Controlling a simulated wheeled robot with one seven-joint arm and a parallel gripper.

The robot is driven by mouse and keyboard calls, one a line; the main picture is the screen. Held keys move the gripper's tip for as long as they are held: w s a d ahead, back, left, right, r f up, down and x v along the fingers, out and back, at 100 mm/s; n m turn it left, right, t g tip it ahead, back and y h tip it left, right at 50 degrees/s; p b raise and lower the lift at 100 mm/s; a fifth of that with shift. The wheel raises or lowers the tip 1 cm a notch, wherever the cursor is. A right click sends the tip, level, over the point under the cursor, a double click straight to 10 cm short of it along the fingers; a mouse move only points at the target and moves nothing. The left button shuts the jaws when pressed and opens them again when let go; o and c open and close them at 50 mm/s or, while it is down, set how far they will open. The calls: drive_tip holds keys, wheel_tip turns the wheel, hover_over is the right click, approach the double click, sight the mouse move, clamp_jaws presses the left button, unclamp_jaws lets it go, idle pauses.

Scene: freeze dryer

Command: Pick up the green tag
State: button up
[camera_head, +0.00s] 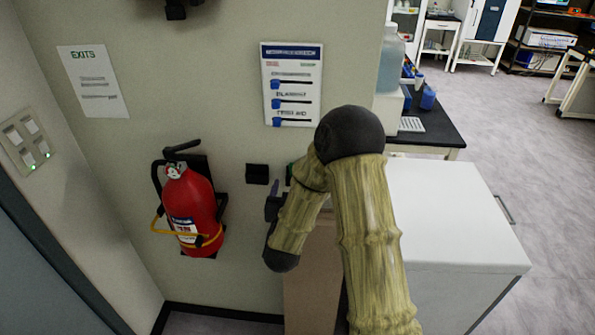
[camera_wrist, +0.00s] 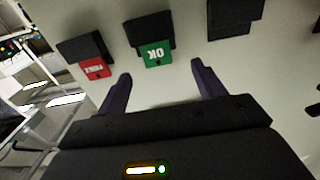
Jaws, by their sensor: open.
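The green tag (camera_wrist: 156,54) hangs from a black wall holder (camera_wrist: 150,27) in the wrist view. Its white "OK" lettering appears upside down. My gripper (camera_wrist: 161,72) is open, with its two dark fingers spread on either side below the tag in the picture. Nothing shows between the fingertips, and I cannot tell how far they are from the wall. In the head view my gripper (camera_head: 275,205) is at the wall, mostly hidden behind my arm. Only a small dark green patch shows beside my arm there, too small to identify.
A red tag (camera_wrist: 95,69) hangs from the neighbouring holder at left. An empty-looking black holder (camera_wrist: 234,17) is at right. In the head view, a fire extinguisher (camera_head: 190,212) hangs left of my gripper. A white cabinet (camera_head: 455,225) stands to the right.

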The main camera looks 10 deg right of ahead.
drive_tip(key=shift+w+d, duration=0.15)
drive_tip(key=shift+w, duration=0.3)
drive_tip(key=x, duration=0.1)
drive_tip(key=p+x, duration=0.1)
drive_tip(key=x, duration=0.1)
drive_tip(key=p+x, duration=0.1)
drive_tip(key=x, duration=0.1)
drive_tip(key=shift+d+f, duration=0.15)
drive_tip(key=shift+d, duration=0.2)
drive_tip(key=c, duration=1.1)
